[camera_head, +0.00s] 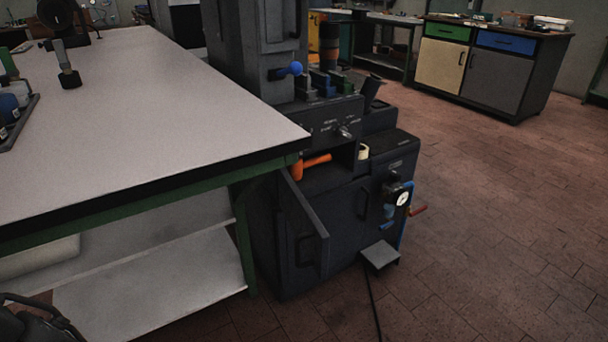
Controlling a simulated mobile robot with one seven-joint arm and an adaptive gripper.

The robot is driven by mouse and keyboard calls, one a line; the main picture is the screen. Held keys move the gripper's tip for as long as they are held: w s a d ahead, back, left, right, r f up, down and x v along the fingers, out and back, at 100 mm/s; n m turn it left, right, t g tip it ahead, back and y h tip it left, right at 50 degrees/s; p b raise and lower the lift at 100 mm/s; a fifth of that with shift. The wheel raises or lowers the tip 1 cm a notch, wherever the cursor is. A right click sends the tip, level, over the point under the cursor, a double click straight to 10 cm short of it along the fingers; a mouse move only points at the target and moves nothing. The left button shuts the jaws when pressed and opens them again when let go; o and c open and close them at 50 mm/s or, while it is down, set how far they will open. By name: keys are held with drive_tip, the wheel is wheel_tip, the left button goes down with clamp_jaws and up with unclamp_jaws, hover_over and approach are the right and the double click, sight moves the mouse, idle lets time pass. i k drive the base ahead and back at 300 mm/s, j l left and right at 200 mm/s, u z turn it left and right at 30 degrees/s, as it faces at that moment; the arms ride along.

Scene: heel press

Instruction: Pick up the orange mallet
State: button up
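The orange mallet (311,166) lies in an open recess in the front of the dark heel press machine (335,222). Its head is at the left, by the corner of the white-topped table, and its handle points right. The recess door (303,217) below it stands swung open. A dark, curved mechanical shape, which seems to be my gripper (38,324), is cut off in the bottom left corner, far from the mallet. Its fingertips cannot be made out.
The white-topped table (170,95) fills the left, its corner close to the mallet. A cream roll (363,152) sits right of the mallet. A gauge (402,198) and a step plate (380,255) stick out from the machine. Open floor (490,230) lies right.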

sight(295, 170)
drive_tip(key=i+z, duration=0.25)
drive_tip(key=z, duration=0.25)
drive_tip(key=i+z, duration=0.25)
drive_tip(key=z, duration=0.2)
drive_tip(key=i+j+z, duration=0.2)
drive_tip(key=z, duration=0.3)
drive_tip(key=j, duration=0.35)
drive_tip(key=i+j, duration=0.15)
drive_tip(key=j, duration=0.15)
